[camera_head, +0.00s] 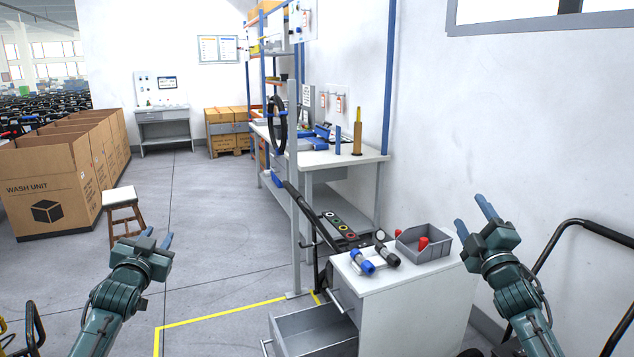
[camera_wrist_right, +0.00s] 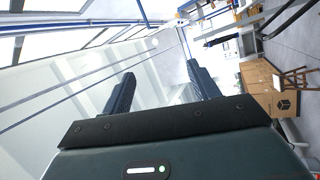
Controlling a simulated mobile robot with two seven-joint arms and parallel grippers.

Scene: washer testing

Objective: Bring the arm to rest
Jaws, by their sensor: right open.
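My left gripper (camera_head: 158,238) is at the lower left of the head view, raised over the floor and apart from any object. Its two blue-grey fingers show with a small gap between them, and nothing shows in them. My right gripper (camera_head: 474,216) is at the right of the head view, beside the white cabinet and in front of the white wall. In the right wrist view its two fingers (camera_wrist_right: 160,92) stand wide apart with nothing between them.
A white cabinet (camera_head: 405,312) with an open drawer (camera_head: 315,335) stands between my arms. On it are a grey bin (camera_head: 424,246) with red parts and blue and black cylinders. A workbench (camera_head: 330,158), a stool (camera_head: 121,200) and cardboard boxes (camera_head: 45,195) stand beyond. Floor at centre left is clear.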

